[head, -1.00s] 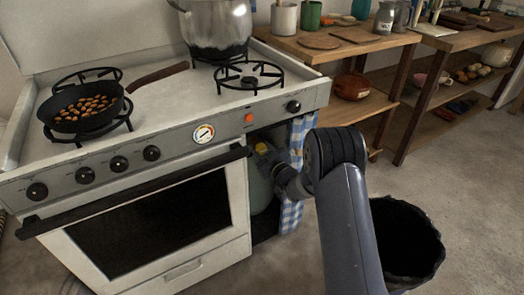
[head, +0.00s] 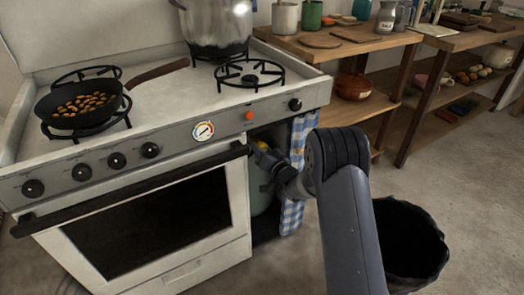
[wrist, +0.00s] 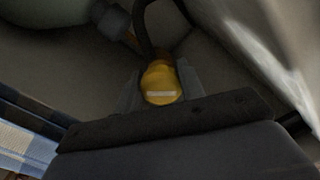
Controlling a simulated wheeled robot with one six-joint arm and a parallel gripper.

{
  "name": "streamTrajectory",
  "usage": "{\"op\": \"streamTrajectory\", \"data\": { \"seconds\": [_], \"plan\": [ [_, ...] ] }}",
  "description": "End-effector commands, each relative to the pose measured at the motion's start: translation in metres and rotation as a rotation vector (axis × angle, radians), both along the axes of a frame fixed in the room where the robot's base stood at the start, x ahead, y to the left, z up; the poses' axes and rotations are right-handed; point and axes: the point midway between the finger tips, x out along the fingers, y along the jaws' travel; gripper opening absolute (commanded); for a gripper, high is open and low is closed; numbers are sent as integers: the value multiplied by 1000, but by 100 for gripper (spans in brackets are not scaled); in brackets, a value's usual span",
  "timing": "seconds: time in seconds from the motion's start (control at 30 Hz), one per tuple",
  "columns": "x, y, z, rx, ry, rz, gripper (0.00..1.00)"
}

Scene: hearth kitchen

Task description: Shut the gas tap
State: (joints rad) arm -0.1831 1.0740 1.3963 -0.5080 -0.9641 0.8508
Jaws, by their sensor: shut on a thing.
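The gas tap is a yellow knob with a white bar mark, in the middle of the wrist view (wrist: 161,78). The bar lies level across the picture. My gripper (wrist: 160,88) has one grey finger on each side of the knob and is shut on it. In the head view a bit of the yellow tap (head: 262,146) shows beside my gripper (head: 266,157), inside the opening right of the oven. The green gas cylinder (head: 261,192) stands below it, partly hidden by my wrist and the stove.
A blue checked curtain (head: 294,200) hangs close to my wrist at the opening's right side. The stove (head: 225,98) carries a pan (head: 75,108) of nuts and a large pot (head: 215,30). A black bin (head: 408,245) stands right of my arm.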

Motion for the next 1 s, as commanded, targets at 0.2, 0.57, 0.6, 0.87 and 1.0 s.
{"op": "streamTrajectory", "data": {
  "seconds": [0.2,0.57,0.6,0.87,1.0],
  "plan": [
    [0,1,1,171,115,0,14],
    [-1,1,3,435,294,0,14],
    [-1,1,3,460,311,0,14],
    [-1,1,3,582,392,-1,14],
    [-1,1,3,620,418,-1,14]
  ]
}}
